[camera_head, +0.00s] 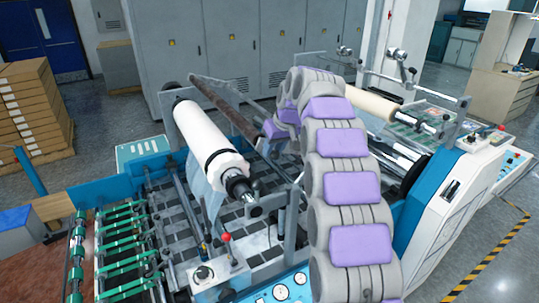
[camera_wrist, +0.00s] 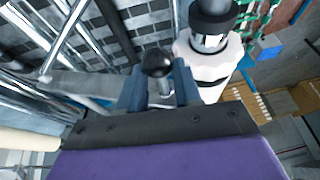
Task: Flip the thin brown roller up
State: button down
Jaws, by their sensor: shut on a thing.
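The thin brown roller (camera_head: 225,105) slants across the machine in the head view, behind the large white roll (camera_head: 208,140). Its near end runs down toward my arm's end, and I cannot make it out in the wrist view. In the wrist view my gripper (camera_wrist: 158,88) has its two blue-grey fingers on either side of a metal stem topped by a black knob (camera_wrist: 158,62). It is shut on this knobbed handle, with the knob showing beyond the fingers. In the head view my arm hides the fingers and the handle.
The white roll (camera_wrist: 207,65) with its black end is close to the right of my fingers in the wrist view. A cream roll (camera_head: 372,103) lies right of my arm. A control panel with a red knob (camera_head: 225,237) stands in front. Grey cabinets (camera_head: 235,45) line the back.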

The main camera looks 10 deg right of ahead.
jog(key=shift+d+r, duration=0.15)
jog(key=shift+r, duration=0.15)
jog(key=c, duration=1.2)
grip_release()
jog(key=o, duration=0.4)
jog(key=shift+d, duration=0.25)
jog(key=shift+f, duration=0.1)
jog(key=shift+s+r, duration=0.15)
jog(key=shift+r, duration=0.45)
jog(key=p+v, duration=0.2)
jog(key=v, duration=0.6)
jog(key=p+v, duration=0.3)
jog(key=v, duration=0.5)
jog(key=shift+d, duration=0.2)
